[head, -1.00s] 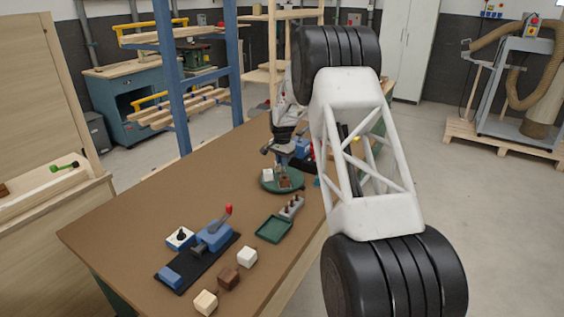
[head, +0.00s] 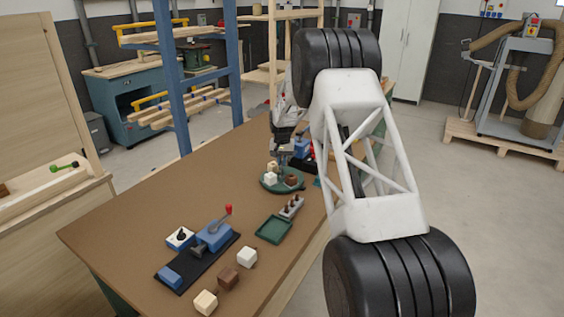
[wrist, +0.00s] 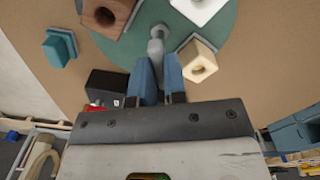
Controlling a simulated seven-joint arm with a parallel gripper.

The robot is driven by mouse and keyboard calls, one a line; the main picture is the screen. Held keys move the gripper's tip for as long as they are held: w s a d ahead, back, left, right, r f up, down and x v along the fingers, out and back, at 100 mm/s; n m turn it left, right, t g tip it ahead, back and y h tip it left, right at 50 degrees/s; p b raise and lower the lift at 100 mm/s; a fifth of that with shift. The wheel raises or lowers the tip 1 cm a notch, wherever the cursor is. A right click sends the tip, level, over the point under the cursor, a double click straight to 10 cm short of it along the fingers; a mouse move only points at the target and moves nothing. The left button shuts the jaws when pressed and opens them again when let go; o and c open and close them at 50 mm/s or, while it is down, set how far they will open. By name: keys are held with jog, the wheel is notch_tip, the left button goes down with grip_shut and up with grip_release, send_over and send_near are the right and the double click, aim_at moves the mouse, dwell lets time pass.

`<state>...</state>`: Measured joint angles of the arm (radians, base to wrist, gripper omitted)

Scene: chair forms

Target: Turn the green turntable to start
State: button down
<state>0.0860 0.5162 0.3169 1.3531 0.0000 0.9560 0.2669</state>
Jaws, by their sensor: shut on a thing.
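The green turntable (head: 279,190) is a round disc on the brown table, and part of it shows in the wrist view (wrist: 123,50). A cream block (wrist: 203,68), a white block (wrist: 185,8) and a brown block (wrist: 92,14) with holes sit on it, in grey holders where visible. My gripper (wrist: 157,72) has its blue fingers shut on the turntable's grey upright peg (wrist: 156,40), between the brown and cream blocks. In the head view my gripper (head: 281,157) is small at the disc's far side. A teal marker (wrist: 60,47) stands on the table just off the rim.
A grey peg rack (head: 290,208) and a dark green tray (head: 273,231) lie on the near side. A blue lever device (head: 212,236) and loose white (head: 247,257), brown (head: 228,279) and cream cubes (head: 205,302) are nearer. The table's left part is clear.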

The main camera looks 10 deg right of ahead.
jog(key=shift+r+n, duration=0.1)
jog(key=shift+n, duration=1.9)
jog(key=c, duration=1.2)
grip_release()
jog(key=shift+o, duration=0.2)
jog(key=shift+r, duration=3.9)
